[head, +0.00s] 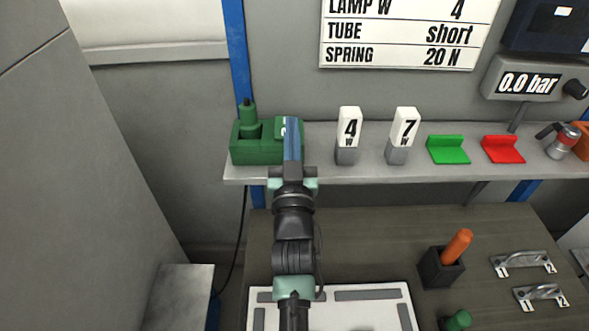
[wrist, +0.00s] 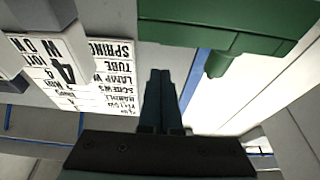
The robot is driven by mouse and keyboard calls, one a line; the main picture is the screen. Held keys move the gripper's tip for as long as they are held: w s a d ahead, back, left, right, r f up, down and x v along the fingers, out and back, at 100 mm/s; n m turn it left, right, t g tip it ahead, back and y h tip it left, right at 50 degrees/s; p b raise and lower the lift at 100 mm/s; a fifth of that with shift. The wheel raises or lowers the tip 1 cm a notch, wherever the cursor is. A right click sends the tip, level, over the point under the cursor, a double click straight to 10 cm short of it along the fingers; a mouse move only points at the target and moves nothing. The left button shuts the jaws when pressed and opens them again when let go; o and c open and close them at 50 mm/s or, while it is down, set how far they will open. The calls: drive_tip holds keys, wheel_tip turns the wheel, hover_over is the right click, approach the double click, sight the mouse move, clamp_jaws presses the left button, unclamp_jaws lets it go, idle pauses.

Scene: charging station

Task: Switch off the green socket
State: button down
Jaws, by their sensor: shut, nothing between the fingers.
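The green socket (head: 258,150) is a green block at the left end of the grey shelf, with a green plug-like piece (head: 248,116) standing in its left part. A pale mark shows on its right part, largely hidden behind my fingers, so I cannot tell the switch position. My gripper (head: 291,128) is shut and empty, in front of the socket's right part in the head view. In the wrist view the shut fingers (wrist: 160,75) point towards the green socket (wrist: 215,22) at the top edge; I cannot tell whether they touch it.
On the shelf (head: 325,172), right of the socket, stand the 4 W lamp (head: 348,136) and 7 W lamp (head: 402,135), then a green holder (head: 447,149) and a red holder (head: 502,149). A blue post (head: 238,50) rises behind the socket. A workbench (head: 370,235) lies below.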

drive_tip(key=b+v, duration=0.4)
drive_tip(key=v, duration=0.6)
drive_tip(key=shift+f+b, duration=0.15)
drive_tip(key=shift+b, duration=0.15)
drive_tip(key=shift+w, duration=0.1)
